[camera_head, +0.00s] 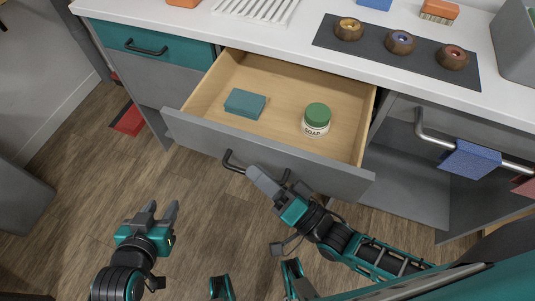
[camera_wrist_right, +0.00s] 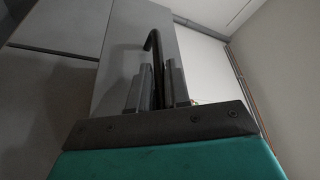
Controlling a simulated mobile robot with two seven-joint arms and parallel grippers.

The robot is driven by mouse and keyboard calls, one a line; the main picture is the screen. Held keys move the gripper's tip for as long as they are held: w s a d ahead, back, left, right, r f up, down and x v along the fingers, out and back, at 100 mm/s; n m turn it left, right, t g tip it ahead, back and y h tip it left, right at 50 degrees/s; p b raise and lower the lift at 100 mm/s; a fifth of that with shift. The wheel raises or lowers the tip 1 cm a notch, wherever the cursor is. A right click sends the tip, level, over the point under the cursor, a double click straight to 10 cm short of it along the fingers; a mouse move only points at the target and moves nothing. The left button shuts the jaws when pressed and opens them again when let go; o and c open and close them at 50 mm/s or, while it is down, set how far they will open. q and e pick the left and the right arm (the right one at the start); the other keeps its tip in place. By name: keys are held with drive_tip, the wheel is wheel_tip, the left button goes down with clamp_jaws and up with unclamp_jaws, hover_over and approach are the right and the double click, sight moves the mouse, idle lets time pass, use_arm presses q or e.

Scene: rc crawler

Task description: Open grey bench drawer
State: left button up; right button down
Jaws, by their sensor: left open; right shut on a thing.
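The grey bench drawer (camera_head: 200,132) is pulled well out from under the white worktop. Its wooden inside shows a teal block (camera_head: 245,103) and a green-lidded soap jar (camera_head: 317,119). Its dark bar handle (camera_head: 231,163) is on the grey front. My right gripper (camera_head: 266,181) is at the handle, shut on it. In the right wrist view the handle (camera_wrist_right: 153,42) runs down between the fingers of my right gripper (camera_wrist_right: 158,88). My left gripper (camera_head: 159,212) is open and empty above the wood floor, left of and in front of the drawer.
A teal drawer (camera_head: 150,44) beside it is shut. On the worktop (camera_head: 290,52) a dark mat (camera_head: 395,57) carries three small round pots. A rail (camera_head: 490,161) with a blue cloth (camera_head: 470,159) is at the right.

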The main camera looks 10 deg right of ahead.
drive_tip(key=shift+s+a, duration=0.2)
drive_tip(key=shift+s, duration=0.15)
drive_tip(key=c, duration=1.4)
unclamp_jaws()
drive_tip(key=shift+c, duration=0.2)
drive_tip(key=v, duration=1.3)
